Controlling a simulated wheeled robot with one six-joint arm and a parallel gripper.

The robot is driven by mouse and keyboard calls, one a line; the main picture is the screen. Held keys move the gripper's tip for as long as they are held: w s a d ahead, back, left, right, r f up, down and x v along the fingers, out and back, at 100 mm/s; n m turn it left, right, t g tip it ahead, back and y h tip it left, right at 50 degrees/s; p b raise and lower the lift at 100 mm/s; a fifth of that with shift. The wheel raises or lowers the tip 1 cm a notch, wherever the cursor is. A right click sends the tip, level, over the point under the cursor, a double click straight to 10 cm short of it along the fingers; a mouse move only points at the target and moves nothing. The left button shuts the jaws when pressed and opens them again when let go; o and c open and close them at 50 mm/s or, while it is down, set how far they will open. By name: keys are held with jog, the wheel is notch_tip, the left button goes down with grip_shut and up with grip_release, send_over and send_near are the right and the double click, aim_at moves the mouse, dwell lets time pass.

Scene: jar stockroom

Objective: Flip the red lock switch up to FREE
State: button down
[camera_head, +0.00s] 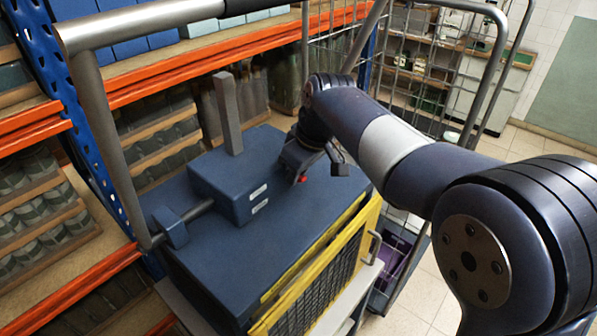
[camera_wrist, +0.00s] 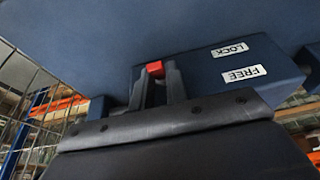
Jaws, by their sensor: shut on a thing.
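The red lock switch (camera_wrist: 155,68) shows as a small red tip between the two dark fingers of my gripper (camera_wrist: 157,82) in the wrist view. My gripper is shut on it. The rest of the switch is hidden by the fingers. Two white labels, LOCK (camera_wrist: 230,49) and FREE (camera_wrist: 243,73), are on the blue box beside the switch. In the head view, red (camera_head: 304,179) shows at the end of my gripper (camera_head: 302,168), right of the blue box (camera_head: 226,178). Which label the switch points to I cannot tell.
A grey post (camera_head: 228,113) rises from the blue box, which sits on a larger blue housing (camera_head: 220,258) with a yellow-framed grille (camera_head: 318,283). A grey tube frame (camera_head: 100,120) stands at the left. Jar shelves with orange beams (camera_head: 190,66) and a wire cage (camera_head: 430,70) stand behind.

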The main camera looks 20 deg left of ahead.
dwell(0.3)
jog(key=c, duration=1.4)
grip_release()
jog(key=w+b+v, duration=0.1)
jog(key=v, duration=0.9)
jog(key=shift+s+r, duration=0.35)
jog(key=shift+s, duration=0.15)
jog(key=shift+d, duration=0.1)
jog(key=p+x, duration=0.1)
jog(key=x, duration=1)
jog(key=shift+d, duration=0.1)
jog(key=shift+r, duration=0.1)
